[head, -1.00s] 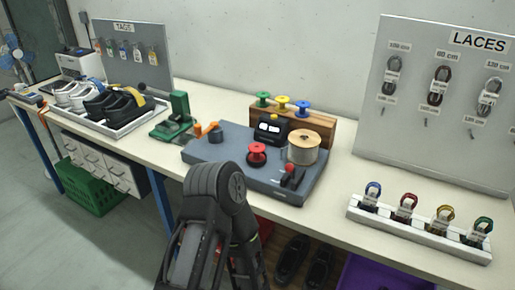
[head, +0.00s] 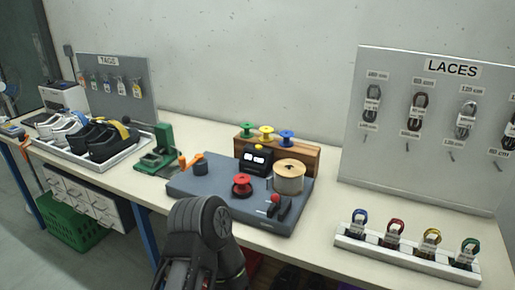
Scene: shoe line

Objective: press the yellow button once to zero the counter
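The counter is a small black box (head: 249,168) with two lit white windows, standing on the grey-blue board (head: 205,187) on the bench. A small yellow button (head: 258,147) sits on top of the counter, and nothing covers it. The digits in the windows are too small to read. Neither of my grippers is in view. Only a dark link of one of my arms shows at the bottom, in front of the board.
A wooden rack (head: 308,158) with green, yellow and blue spools is behind. A green press (head: 165,142) stands left.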

